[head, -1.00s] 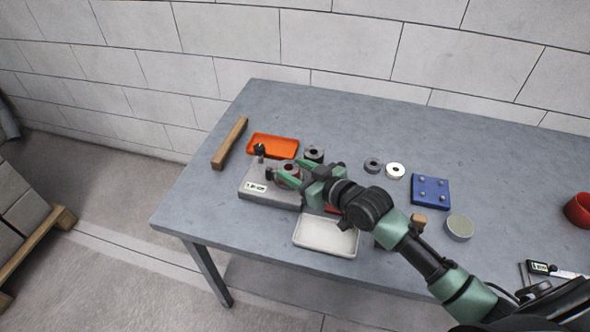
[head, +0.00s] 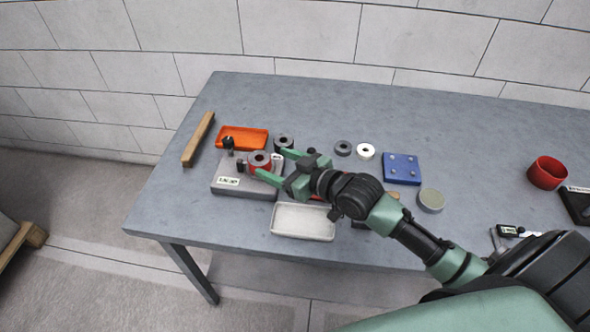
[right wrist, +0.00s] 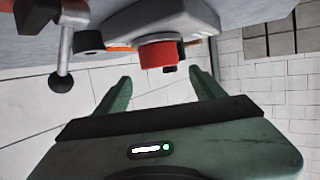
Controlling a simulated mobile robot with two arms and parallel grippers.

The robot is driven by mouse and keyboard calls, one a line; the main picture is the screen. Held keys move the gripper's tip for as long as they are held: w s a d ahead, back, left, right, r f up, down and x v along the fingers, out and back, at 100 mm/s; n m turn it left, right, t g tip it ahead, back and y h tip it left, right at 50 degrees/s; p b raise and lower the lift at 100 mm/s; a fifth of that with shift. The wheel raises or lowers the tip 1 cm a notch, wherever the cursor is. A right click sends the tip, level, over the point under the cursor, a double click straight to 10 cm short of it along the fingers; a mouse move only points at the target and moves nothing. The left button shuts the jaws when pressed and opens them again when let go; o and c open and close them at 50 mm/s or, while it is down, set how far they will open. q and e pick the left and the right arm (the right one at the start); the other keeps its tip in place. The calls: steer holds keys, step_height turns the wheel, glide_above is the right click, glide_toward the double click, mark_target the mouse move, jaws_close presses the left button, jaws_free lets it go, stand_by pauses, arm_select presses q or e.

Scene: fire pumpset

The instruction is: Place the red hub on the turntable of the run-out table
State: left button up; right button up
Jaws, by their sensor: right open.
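The red hub (head: 260,168) sits upright on the run-out table (head: 228,187), a grey block with a small display, where the turntable would be; the hub hides the turntable. The hub has a grey top with a dark bore. My right gripper (head: 270,163) is open and empty, its fingers pointing left at the hub from its right side. In the right wrist view the hub (right wrist: 160,54) shows ahead, beyond and between the open fingertips (right wrist: 161,77), apart from them. My left gripper is not in view.
A dark gauge post (head: 229,146) stands beside the hub. An orange tray (head: 241,138), wooden bar (head: 199,139), dark ring (head: 283,144), white tray (head: 303,223), blue studded block (head: 402,168), round tin (head: 431,200) and red cup (head: 547,172) lie around. The back of the workbench is clear.

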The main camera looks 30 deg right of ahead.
steer(key=v, duration=0.8)
stand_by(1.2)
